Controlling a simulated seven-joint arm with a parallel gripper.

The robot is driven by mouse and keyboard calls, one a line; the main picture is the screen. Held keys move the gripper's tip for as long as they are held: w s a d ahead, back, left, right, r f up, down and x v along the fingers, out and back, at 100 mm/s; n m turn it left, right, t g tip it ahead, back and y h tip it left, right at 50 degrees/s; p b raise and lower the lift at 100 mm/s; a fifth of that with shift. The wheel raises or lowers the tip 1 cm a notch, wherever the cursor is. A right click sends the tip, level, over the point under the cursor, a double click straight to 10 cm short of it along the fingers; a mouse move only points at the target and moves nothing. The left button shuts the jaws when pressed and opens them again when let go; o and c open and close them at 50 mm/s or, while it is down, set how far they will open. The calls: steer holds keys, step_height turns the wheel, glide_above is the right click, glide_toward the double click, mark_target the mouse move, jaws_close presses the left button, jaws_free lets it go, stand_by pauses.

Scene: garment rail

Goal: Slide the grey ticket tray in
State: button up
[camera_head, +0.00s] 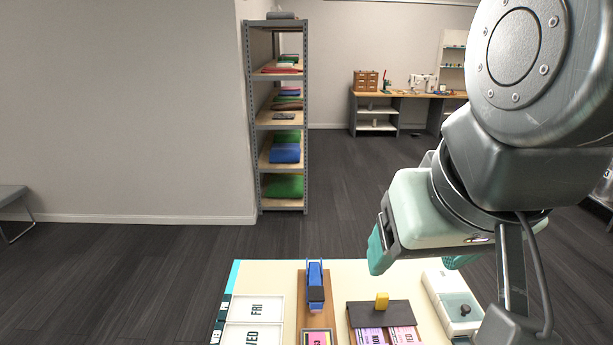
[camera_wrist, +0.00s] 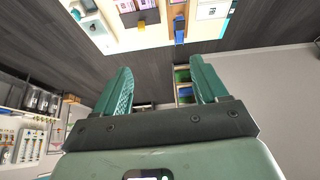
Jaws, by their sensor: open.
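A dark grey piece (camera_head: 372,315) with an upright yellow tab (camera_head: 382,301) lies on the pale table at the bottom of the head view, and I take it for the grey ticket tray. Pink and purple printed tickets (camera_head: 403,336) show at its near side. Its lower part is cut off by the frame. In the wrist view the grey piece (camera_wrist: 135,18) and its yellow tab (camera_wrist: 141,23) appear at the top. My gripper (camera_head: 420,262) hangs above the table's far edge, apart from the tab. Its teal fingers are spread and empty, as the wrist view (camera_wrist: 163,85) also shows.
Left of the grey piece, a blue device (camera_head: 316,287) stands on a wooden board. White day cards (camera_head: 256,308) lie farther left. A white box with a black knob (camera_head: 452,300) is at the right. A shelf of folded cloth (camera_head: 276,120) stands beyond open floor.

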steer(key=shift+w+f, duration=0.1)
steer(key=shift+w, duration=0.05)
steer(key=c, duration=0.4)
steer(key=w+a+f+g, duration=0.1)
steer(key=w, duration=0.1)
steer(key=w+f+g, duration=0.1)
steer(key=w+f, duration=0.1)
steer(key=w+a+f+n+g, duration=0.1)
steer(key=w+f, duration=0.1)
steer(key=shift+w+a+f, duration=0.1)
steer(key=shift+a+f, duration=0.05)
steer(key=shift+a, duration=0.2)
steer(key=w+a+f+n+g+h, duration=0.1)
steer(key=w+a+f+n+g, duration=0.2)
steer(key=f, duration=1)
steer(key=w+a+f+g+h, duration=0.1)
steer(key=a+f+g, duration=0.3)
steer(key=f, duration=0.8)
steer(key=x, duration=1.1)
steer(key=shift+a+f, duration=0.3)
jaws_close()
